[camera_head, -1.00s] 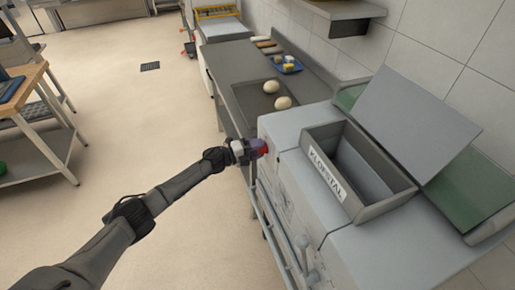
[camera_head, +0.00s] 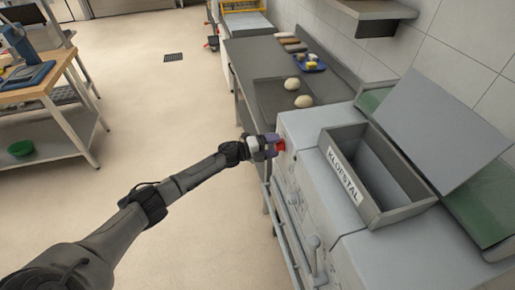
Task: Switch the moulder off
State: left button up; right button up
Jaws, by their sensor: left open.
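The moulder (camera_head: 318,205) is the light grey machine at the right, with a label reading KLOFSTAL on its open hopper (camera_head: 345,176). A red part (camera_head: 280,145) shows at the upper left corner of its front side. My left gripper (camera_head: 274,146) is at this red part, its fingertips beside or around it; I cannot tell whether they touch it. The gripper is open. It hides part of the red piece and the panel behind it. My right gripper is not in view.
The floor between is clear.

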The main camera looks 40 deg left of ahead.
pick_arm(q)
jog(key=v, duration=1.3)
jog(key=shift+f, duration=0.1)
